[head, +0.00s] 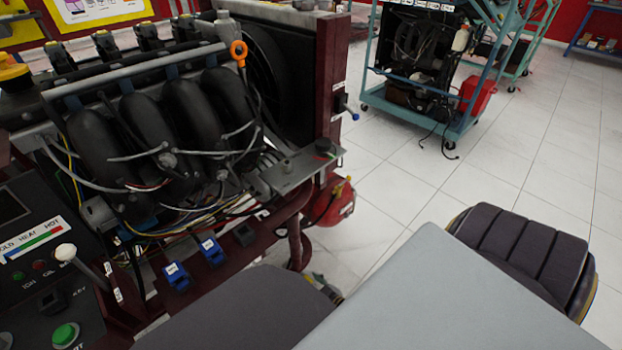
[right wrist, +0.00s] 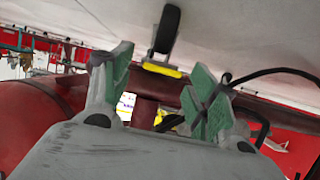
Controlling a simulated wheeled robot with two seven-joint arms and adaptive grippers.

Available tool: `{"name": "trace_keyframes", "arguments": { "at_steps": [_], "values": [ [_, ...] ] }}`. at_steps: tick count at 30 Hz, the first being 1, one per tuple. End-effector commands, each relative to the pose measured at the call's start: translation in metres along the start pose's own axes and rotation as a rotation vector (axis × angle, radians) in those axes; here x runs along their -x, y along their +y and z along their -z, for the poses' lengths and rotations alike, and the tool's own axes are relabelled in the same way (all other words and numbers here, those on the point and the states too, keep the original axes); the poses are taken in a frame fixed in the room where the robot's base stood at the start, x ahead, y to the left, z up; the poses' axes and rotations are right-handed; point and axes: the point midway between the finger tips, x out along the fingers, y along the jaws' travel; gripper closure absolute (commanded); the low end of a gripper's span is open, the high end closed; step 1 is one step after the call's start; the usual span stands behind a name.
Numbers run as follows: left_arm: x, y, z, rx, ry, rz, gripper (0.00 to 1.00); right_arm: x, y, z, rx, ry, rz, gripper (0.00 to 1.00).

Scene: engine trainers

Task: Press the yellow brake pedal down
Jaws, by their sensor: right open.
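The engine trainer (head: 165,150) fills the left of the head view. I cannot make out a yellow pedal in the head view. My right gripper (head: 326,287) shows only in small part below the frame, mostly hidden by my own body. In the right wrist view, my right gripper (right wrist: 160,95) is open, its green pads apart with nothing held between them. A small yellow patch (right wrist: 168,123) shows between the pads; I cannot tell what it is. My left gripper is out of view.
A red container (head: 337,203) hangs by the trainer's right side. A teal wheeled stand (head: 420,104) is further back. Free tiled floor lies to the right.

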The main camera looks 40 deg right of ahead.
Motion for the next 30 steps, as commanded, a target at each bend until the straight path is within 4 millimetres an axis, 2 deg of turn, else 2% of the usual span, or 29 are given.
{"name": "trace_keyframes", "arguments": {
  "at_steps": [9,23,30],
  "values": [
    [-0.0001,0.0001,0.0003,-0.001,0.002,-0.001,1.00,-0.0008,-0.0002,0.0000,0.000,0.000,0.000,0.41],
    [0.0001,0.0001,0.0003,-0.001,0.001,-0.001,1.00,-0.0006,-0.0001,-0.0001,0.000,0.000,0.000,0.99],
    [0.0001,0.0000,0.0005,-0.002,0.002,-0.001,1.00,-0.0009,0.0000,-0.0007,0.000,0.004,0.000,1.00]
  ]
}}
